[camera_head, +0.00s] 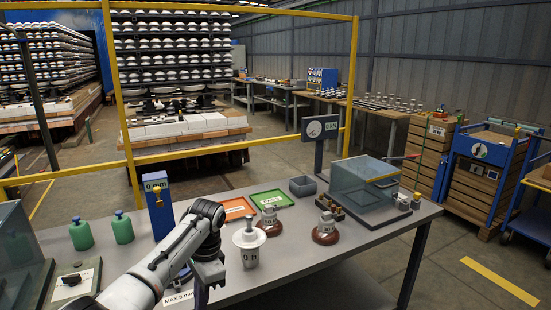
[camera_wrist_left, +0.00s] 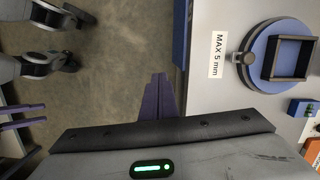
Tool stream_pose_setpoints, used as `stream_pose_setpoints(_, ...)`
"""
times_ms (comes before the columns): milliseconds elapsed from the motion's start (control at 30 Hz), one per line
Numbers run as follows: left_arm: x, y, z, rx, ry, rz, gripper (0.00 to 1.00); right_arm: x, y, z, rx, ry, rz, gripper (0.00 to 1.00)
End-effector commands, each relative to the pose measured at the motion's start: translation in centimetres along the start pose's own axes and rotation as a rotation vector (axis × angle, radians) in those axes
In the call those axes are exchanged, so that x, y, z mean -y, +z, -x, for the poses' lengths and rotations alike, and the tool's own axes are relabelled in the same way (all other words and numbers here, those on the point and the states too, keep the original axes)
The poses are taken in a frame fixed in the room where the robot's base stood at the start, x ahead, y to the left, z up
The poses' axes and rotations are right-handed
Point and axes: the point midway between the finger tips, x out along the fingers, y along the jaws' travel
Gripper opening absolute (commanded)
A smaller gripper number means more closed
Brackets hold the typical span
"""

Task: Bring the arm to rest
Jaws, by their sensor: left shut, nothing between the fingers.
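My left arm (camera_head: 165,265) comes in from the bottom left in the head view. Its left gripper (camera_head: 201,292) points down at the table's near edge, left of the white insulator piece (camera_head: 250,258). In the left wrist view, the purple fingers of the left gripper (camera_wrist_left: 158,97) are together and empty, over the floor just beside the table edge. Two purple finger-like parts (camera_wrist_left: 22,115) show at the left edge of that view, seemingly my right gripper; whether they are open or shut is unclear. The right gripper does not show in the head view.
The grey table (camera_head: 335,258) holds green bottles (camera_head: 123,228), a blue post (camera_head: 158,205), orange (camera_head: 236,208) and green trays (camera_head: 270,199), brown-based insulators (camera_head: 326,230) and a clear-sided box (camera_head: 362,188). A "MAX 5 mm" label (camera_wrist_left: 217,55) lies near its edge. A yellow frame (camera_head: 128,120) stands behind.

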Motion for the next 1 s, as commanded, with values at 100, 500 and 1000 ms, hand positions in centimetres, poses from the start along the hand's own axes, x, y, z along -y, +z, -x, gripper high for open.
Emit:
stream_pose_setpoints(100, -1.1, -1.0, -3.3, -0.042, -0.005, 0.013, 0.0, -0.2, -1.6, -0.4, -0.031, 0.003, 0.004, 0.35)
stream_pose_setpoints(500, -8.7, -2.9, -18.5, -0.312, -0.029, 0.179, 0.0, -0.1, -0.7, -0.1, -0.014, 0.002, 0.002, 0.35)
stream_pose_setpoints(1000, -22.7, 7.6, -26.0, -0.728, -0.084, 0.608, 0.0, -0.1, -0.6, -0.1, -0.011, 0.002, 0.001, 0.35)
